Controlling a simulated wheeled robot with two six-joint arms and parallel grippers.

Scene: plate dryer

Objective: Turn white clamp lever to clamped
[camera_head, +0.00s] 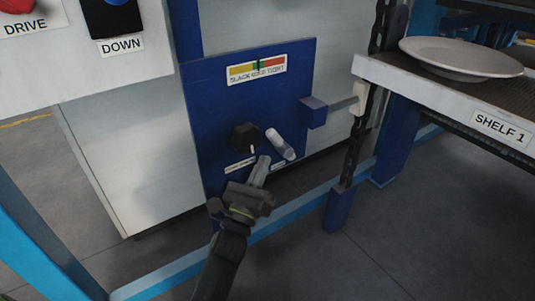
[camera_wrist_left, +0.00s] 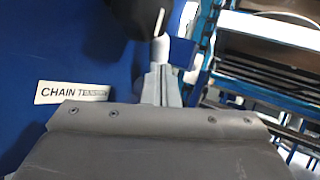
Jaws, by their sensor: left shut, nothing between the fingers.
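The white clamp lever (camera_head: 280,144) is on the blue panel (camera_head: 225,95), tilted with its upper end to the left and its lower end to the right. It also shows in the left wrist view (camera_wrist_left: 161,46), just beyond my fingertips. A black knob (camera_head: 246,136) sits to its left and shows large and dark in the left wrist view (camera_wrist_left: 140,15). My left gripper (camera_head: 262,161) is shut and empty, its tips close below the lever. I cannot tell whether they touch it. My right gripper is not in view.
A slack-to-tight gauge (camera_head: 257,70) is at the panel's top. A blue block with a rod (camera_head: 314,112) sticks out at the panel's right, beside a chain (camera_head: 352,150). Shelf 1 (camera_head: 440,100) holds a white plate (camera_head: 461,58). A "CHAIN TENSION" label (camera_wrist_left: 72,92) is on the panel.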

